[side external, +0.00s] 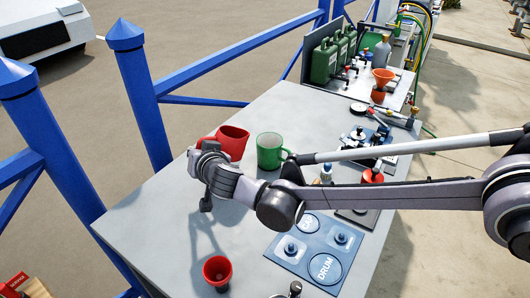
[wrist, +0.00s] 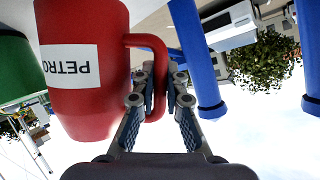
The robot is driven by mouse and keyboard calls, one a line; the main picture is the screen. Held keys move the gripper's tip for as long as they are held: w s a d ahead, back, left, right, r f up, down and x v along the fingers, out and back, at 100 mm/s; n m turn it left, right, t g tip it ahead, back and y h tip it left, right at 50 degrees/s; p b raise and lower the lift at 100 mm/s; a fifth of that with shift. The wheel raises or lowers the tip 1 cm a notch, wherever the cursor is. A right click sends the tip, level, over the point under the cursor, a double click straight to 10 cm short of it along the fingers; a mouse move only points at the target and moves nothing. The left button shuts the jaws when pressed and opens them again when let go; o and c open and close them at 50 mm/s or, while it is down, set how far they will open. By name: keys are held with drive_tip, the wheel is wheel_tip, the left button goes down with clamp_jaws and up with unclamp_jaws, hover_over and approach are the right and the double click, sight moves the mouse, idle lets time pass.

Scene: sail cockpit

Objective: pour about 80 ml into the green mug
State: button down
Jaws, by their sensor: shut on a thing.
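A red jug (side external: 232,141) with a white label reading "PETRO" is beside the green mug (side external: 270,152), just left of it in the side view. The red jug (wrist: 85,60) fills the left of the wrist view, where its label is upside down. My gripper (wrist: 160,82) is shut on the jug's handle. In the side view my gripper (side external: 203,152) is partly hidden by my own wrist. The green mug stands upright on the grey table, and a green edge of it (wrist: 18,65) shows at the left of the wrist view. The liquid inside either is not visible.
Green canisters (side external: 325,62) and an orange funnel (side external: 382,78) are at the back. A blue railing (side external: 140,95) runs along the left.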

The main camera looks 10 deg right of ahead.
sight(217, 137)
drive_tip(key=d+r+m, duration=0.1)
drive_tip(key=w+d+r+m+y, duration=0.1)
drive_tip(key=d, duration=0.1)
drive_tip(key=shift+y, duration=0.3)
drive_tip(key=r+m, duration=0.1)
drive_tip(key=d+r+y, duration=0.1)
drive_tip(key=d+r+m+y, duration=0.1)
drive_tip(key=r, duration=0.1)
drive_tip(key=shift+w+r+m+g, duration=0.1)
drive_tip(key=shift+w+m+g, duration=0.2)
drive_tip(key=shift+w, duration=0.05)
drive_tip(key=shift+w+d+r+m+y, duration=0.2)
drive_tip(key=shift+d+r+m+y, duration=0.3)
drive_tip(key=shift+d+r+m, duration=0.4)
drive_tip(key=shift+w+d+r+y+p, duration=0.2)
drive_tip(key=shift+d+r+y+p, duration=0.15)
drive_tip(key=shift+r, duration=0.25)
drive_tip(key=shift+w+d+r+m, duration=0.15)
drive_tip(key=shift+d+r+m, duration=0.1)
drive_tip(key=shift+d, duration=0.15)
drive_tip(key=shift+w+d+r+m, duration=0.1)
drive_tip(key=shift+d+m, duration=0.15)
drive_tip(key=shift+d, duration=0.1)
drive_tip(key=shift+w+d+r+m+y+p, duration=0.15)
drive_tip(key=shift+d+r+m+y+p, duration=0.15)
drive_tip(key=shift+d+p, duration=0.3)
drive_tip(key=shift+w+d+r+m+y+p, duration=0.2)
drive_tip(key=shift+d+m+p, duration=0.15)
drive_tip(key=shift+p, duration=0.35)
idle(0.4)
